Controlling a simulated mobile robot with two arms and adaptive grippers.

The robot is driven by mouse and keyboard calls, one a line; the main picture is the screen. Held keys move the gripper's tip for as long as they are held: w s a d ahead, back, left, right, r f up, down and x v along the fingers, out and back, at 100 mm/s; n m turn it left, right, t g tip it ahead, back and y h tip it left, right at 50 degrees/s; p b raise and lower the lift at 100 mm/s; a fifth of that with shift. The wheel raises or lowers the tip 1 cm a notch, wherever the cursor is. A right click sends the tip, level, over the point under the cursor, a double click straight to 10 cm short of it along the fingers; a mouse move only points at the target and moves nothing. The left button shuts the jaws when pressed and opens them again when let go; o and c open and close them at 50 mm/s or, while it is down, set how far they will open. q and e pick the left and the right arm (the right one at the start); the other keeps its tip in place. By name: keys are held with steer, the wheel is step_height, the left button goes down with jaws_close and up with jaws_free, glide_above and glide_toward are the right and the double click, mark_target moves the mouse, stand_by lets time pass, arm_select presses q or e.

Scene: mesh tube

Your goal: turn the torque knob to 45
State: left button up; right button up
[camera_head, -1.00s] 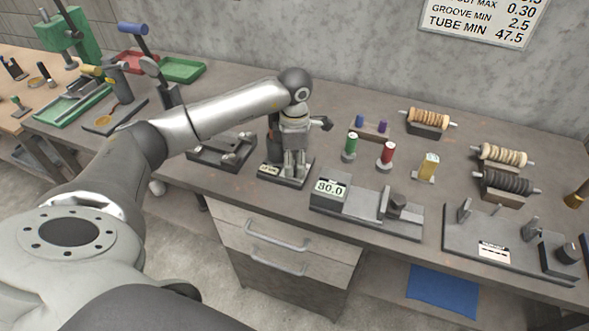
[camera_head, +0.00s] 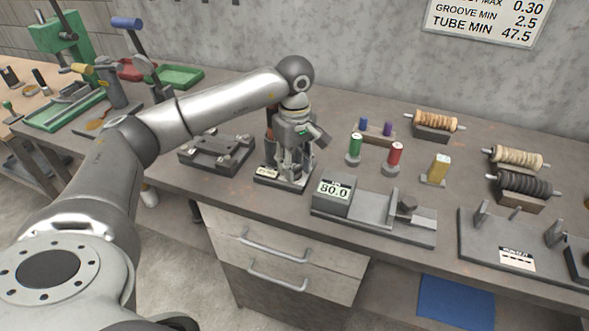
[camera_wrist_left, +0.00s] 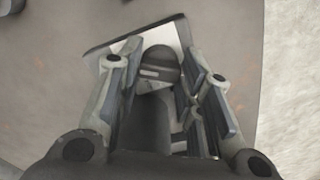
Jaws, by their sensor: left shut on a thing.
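My left gripper (camera_head: 287,172) points down over a small dark device (camera_head: 265,174) with a pale label, near the front edge of the bench. Its fingers are closed around the device's top in the head view. The left wrist view shows a dark rounded knob (camera_wrist_left: 160,64) with a pale mark between the two fingers. The gripper is shut on this knob. The fingers and wrist hide most of the device in the head view, and its label is too small to read. My right gripper is not in view.
Right of the device stands a gauge reading 80.0 (camera_head: 333,194). A grey fixture (camera_head: 217,152) is close on its left. Green (camera_head: 354,150), red (camera_head: 394,158) and yellow (camera_head: 437,169) pieces stand behind the gauge. Spools and a wall sign are farther right.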

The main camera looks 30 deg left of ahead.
arm_select(q)
steer(key=m+b, duration=0.1)
steer(key=m, duration=0.2)
steer(key=shift+r+m+b, duration=0.1)
steer(key=shift+m+b, duration=0.5)
steer(key=shift+m, duration=0.7)
steer(key=o, duration=0.7)
steer(key=shift+o, duration=0.2)
step_height(320, 180, up, 12)
steer(key=shift+s, duration=0.1)
